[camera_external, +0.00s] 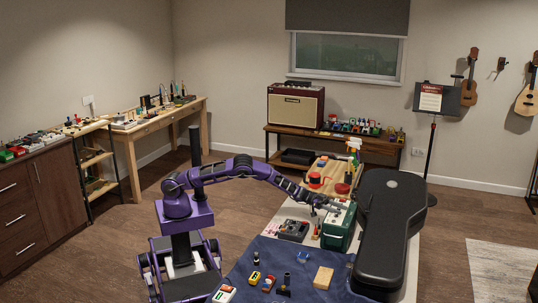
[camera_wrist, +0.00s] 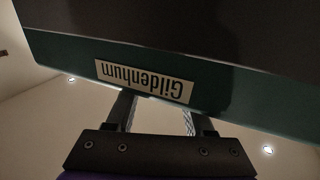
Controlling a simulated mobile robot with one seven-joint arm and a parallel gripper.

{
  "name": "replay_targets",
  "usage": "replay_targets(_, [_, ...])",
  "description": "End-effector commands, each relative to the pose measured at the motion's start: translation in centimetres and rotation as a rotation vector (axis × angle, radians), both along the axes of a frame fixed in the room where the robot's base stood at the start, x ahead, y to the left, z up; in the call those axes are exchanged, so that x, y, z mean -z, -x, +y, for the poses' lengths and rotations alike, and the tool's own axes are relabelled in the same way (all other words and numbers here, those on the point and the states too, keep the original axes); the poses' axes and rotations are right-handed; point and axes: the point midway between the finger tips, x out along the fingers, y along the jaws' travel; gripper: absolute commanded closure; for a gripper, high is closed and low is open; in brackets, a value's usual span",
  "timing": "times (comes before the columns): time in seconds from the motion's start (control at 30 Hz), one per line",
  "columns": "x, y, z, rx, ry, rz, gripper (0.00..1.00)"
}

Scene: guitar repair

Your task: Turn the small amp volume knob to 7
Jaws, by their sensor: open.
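The small amp (camera_external: 338,239) is a dark green box on the workbench, left of the black guitar case. In the wrist view the green amp (camera_wrist: 60,57) fills the upper part. Its pale "Gildenhum" label (camera_wrist: 144,81) appears upside down. My gripper (camera_external: 327,206) is at the amp's upper edge in the external view. In the wrist view my gripper (camera_wrist: 157,106) is open, with nothing seen between its fingers. Its fingertips reach toward the amp's labelled face; I cannot tell if they touch. The volume knob and its setting cannot be made out in either view.
A black guitar case (camera_external: 388,235) lies close on the amp's right. A grey device (camera_external: 293,230) sits to its left. Small items and a wooden block (camera_external: 323,277) lie on the blue cloth (camera_external: 245,262) in front.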

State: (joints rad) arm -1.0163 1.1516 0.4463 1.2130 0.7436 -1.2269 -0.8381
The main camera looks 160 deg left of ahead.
Motion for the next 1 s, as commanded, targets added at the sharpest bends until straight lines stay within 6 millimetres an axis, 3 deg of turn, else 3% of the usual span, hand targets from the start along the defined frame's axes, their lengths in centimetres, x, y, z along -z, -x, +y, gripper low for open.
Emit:
replay_targets(0.27, [-0.1, 2.2, -0.9, -0.003, 0.002, 0.000, 0.47])
replay_targets(0.7, [-0.1, 11.8, -5.4, -0.004, 0.001, 0.000, 0.47])
replay_targets(1.0, [0.0, 15.4, -7.2, -0.001, 0.000, 0.000, 0.47])
